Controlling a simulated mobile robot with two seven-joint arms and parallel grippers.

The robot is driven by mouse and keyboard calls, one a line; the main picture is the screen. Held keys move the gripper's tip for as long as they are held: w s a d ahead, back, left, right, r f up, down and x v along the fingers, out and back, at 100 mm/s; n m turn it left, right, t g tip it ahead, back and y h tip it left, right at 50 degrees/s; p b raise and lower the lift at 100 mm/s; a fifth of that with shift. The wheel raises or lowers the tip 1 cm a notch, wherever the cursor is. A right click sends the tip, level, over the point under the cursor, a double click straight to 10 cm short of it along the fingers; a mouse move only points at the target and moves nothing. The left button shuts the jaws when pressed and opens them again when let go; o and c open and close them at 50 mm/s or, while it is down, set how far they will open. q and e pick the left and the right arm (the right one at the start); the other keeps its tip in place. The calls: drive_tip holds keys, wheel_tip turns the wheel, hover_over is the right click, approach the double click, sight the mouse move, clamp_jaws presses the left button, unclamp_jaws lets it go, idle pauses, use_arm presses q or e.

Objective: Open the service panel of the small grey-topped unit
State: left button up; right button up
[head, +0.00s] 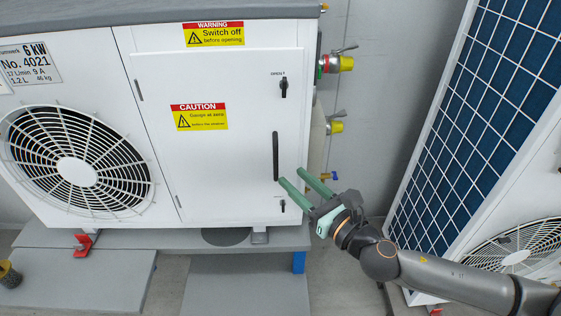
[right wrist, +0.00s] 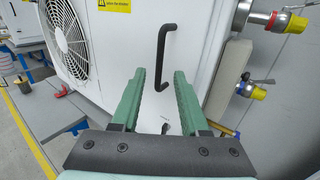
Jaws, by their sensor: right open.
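The small unit (head: 100,60) has a grey top (head: 150,12) and a white body with a round fan grille on its left. Its white service panel (head: 225,160) is closed, with a black bar handle (head: 276,157), a black switch (head: 283,87) above it and a small black latch (head: 283,205) below. My right gripper (head: 303,178) is open and empty, its green fingers pointing toward the panel near the handle's lower end. In the right wrist view the handle (right wrist: 161,60) stands ahead, beyond the open fingertips (right wrist: 160,78). My left gripper is not in view.
Yellow-capped valves (head: 340,63) stick out from the unit's right side. A large unit with a blue grid coil (head: 490,100) stands at the right. The unit rests on a grey platform (head: 180,238). Free floor lies between the two units.

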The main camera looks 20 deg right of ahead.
sight(277, 163)
drive_tip(key=shift+p+x, duration=0.3)
drive_tip(key=shift+x, duration=2.8)
drive_tip(key=shift+c, duration=0.3)
clamp_jaws()
